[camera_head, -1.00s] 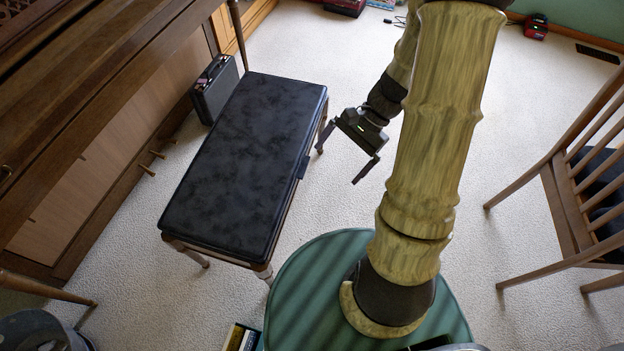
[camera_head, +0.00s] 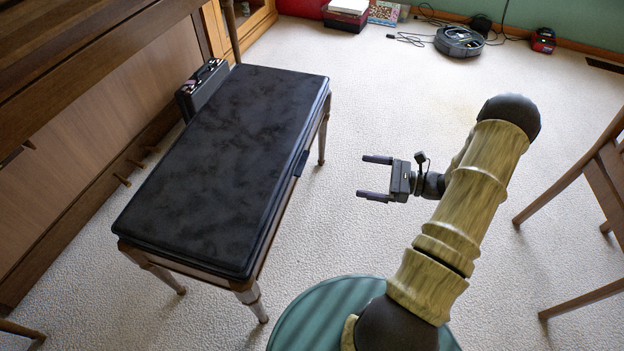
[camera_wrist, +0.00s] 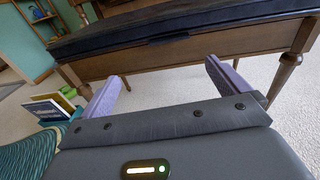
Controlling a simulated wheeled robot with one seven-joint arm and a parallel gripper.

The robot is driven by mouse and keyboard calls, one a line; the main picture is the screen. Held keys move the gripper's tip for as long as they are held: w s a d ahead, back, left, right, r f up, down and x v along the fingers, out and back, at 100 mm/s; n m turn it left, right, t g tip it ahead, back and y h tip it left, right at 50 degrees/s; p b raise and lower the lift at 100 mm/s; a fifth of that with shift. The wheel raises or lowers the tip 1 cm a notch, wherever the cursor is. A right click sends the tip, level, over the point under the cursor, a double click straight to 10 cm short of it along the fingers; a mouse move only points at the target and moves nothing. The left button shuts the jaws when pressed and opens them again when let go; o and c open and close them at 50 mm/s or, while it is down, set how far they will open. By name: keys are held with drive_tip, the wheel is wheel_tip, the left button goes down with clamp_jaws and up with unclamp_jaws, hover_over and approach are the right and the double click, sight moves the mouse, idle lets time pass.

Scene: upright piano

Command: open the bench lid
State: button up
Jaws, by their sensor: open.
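The piano bench has a dark, mottled padded lid (camera_head: 230,165) that lies shut on its wooden frame. A small dark tab (camera_head: 301,163) sticks out at the middle of the lid's right edge. In the wrist view the lid (camera_wrist: 205,20) runs across the top, with the tab (camera_wrist: 168,39) near its middle, above the wooden side. My gripper (camera_head: 375,176) is open and empty, to the right of the bench and apart from it, its fingers pointing left toward the tab's side. In the wrist view my gripper's fingers (camera_wrist: 165,85) are spread below the tab.
The upright piano (camera_head: 90,110) stands left of the bench, with a black case (camera_head: 203,88) between them. A wooden chair (camera_head: 590,190) is at the right. A robot vacuum (camera_head: 459,41) sits by the back wall. Carpet between bench and gripper is clear.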

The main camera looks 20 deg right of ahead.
drive_tip(key=shift+w+d+f+m+t, duration=0.2)
drive_tip(key=shift+d+f+m+t, duration=0.3)
drive_tip(key=shift+f, duration=0.35)
drive_tip(key=b, duration=0.8)
approach(299, 162)
drive_tip(key=x, duration=0.5)
drive_tip(key=shift+w+a, duration=0.4)
drive_tip(key=shift+a, duration=0.15)
drive_tip(key=shift+c, duration=0.2)
drive_tip(key=c, duration=1.1)
